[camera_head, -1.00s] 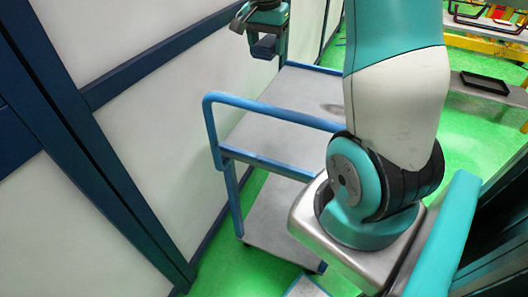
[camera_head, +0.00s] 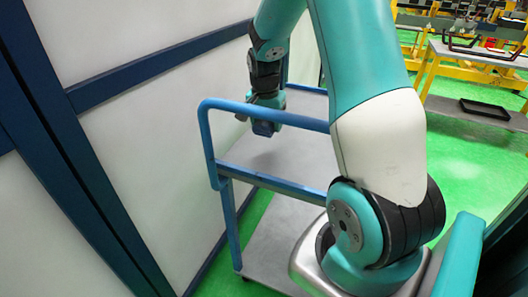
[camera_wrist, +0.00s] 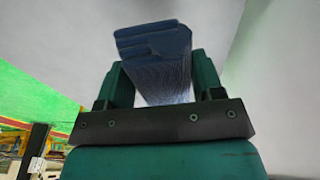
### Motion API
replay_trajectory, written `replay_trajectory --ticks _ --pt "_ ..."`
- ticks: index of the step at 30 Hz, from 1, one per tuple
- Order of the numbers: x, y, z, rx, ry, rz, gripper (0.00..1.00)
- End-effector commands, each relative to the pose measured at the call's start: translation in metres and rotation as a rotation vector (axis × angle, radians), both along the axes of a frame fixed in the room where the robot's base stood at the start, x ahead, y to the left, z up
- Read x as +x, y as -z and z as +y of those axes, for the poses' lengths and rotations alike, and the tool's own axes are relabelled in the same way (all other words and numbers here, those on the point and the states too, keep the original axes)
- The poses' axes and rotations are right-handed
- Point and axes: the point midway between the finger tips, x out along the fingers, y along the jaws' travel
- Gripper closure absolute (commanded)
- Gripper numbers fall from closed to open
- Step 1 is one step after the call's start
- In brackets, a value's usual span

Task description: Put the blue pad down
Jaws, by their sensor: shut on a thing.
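The blue pad (camera_wrist: 158,62) is between the two green fingers of my gripper (camera_wrist: 160,85) in the wrist view. My gripper is shut on it. In the head view the pad (camera_head: 264,128) shows as a small dark blue shape under my gripper (camera_head: 268,118). It is above the grey top of the trolley (camera_head: 290,158), close behind the blue handle rail. I cannot tell whether the pad touches the trolley top.
The trolley's blue handle (camera_head: 205,150) stands up at its near left end. A white wall with blue bars (camera_head: 150,80) runs along the left. A black tray (camera_head: 484,108) and a yellow rack (camera_head: 450,50) stand at the right. The visible trolley top looks clear.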

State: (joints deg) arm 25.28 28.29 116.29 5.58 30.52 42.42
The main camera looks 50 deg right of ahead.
Motion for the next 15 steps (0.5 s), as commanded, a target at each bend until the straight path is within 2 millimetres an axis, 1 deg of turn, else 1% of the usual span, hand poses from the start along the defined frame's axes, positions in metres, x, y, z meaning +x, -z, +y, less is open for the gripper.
replay_trajectory --ticks 1,4,6,11,15 --pt "-0.001 0.015 0.001 0.003 0.001 0.006 0.61" --pt "-0.001 0.038 0.0 0.002 0.0 0.005 0.61" --pt "-0.001 0.048 0.0 0.001 0.001 0.002 0.61" --pt "0.0 0.062 0.0 0.0 0.001 0.0 0.61" --pt "-0.001 0.082 0.0 0.001 0.001 0.003 0.61"
